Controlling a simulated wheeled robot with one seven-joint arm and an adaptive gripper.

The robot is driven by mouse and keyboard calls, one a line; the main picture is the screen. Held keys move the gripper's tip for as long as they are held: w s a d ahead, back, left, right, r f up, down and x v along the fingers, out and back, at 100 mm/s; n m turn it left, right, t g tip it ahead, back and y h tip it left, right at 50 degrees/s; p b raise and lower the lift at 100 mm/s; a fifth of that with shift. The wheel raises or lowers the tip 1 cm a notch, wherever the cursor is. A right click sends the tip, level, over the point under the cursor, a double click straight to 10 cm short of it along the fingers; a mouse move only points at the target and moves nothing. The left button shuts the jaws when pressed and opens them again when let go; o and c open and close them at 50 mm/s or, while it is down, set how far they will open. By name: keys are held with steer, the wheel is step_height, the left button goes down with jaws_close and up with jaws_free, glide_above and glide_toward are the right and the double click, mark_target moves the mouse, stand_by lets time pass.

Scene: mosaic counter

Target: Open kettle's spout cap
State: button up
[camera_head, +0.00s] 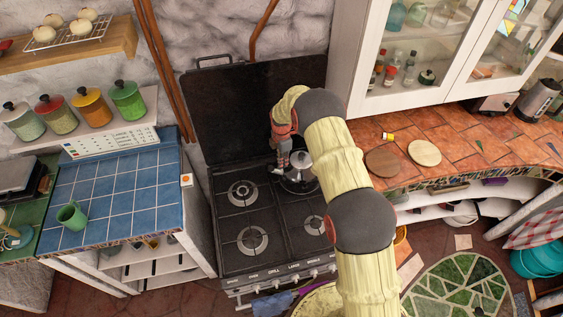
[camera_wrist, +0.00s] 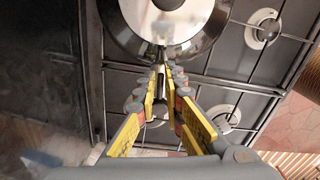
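A shiny metal kettle (camera_head: 301,166) stands on the back right burner of the black stove, partly hidden behind my arm. The spout (camera_wrist: 160,55) points down the picture toward my fingers. My gripper (camera_wrist: 165,72) has its two yellow-padded fingers apart with a narrow gap, their tips at the spout's end. I cannot tell whether they touch it, and the spout cap is not clearly visible. In the head view my gripper (camera_head: 281,170) is just left of the kettle.
The stove (camera_head: 229,222) has other bare burners at front and left. Its raised black lid (camera_head: 222,105) stands behind. A blue-tiled counter (camera_head: 122,190) with a green mug is at left. A terracotta counter (camera_head: 460,135) with round boards and another kettle (camera_head: 538,100) is at right.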

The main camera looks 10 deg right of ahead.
jaws_close()
steer(key=shift+d+f+y+b, duration=0.25)
steer(key=shift+f+y+b, duration=0.25)
steer(key=shift+b, duration=0.6)
steer(key=y+b, duration=0.1)
steer(key=b, duration=0.1)
steer(key=shift+y+b, duration=0.35)
steer(key=shift+y, duration=0.05)
steer(key=o, duration=0.5)
jaws_free()
steer(key=shift+r, duration=0.1)
steer(key=v, duration=1.2)
steer(key=shift+w, duration=0.2)
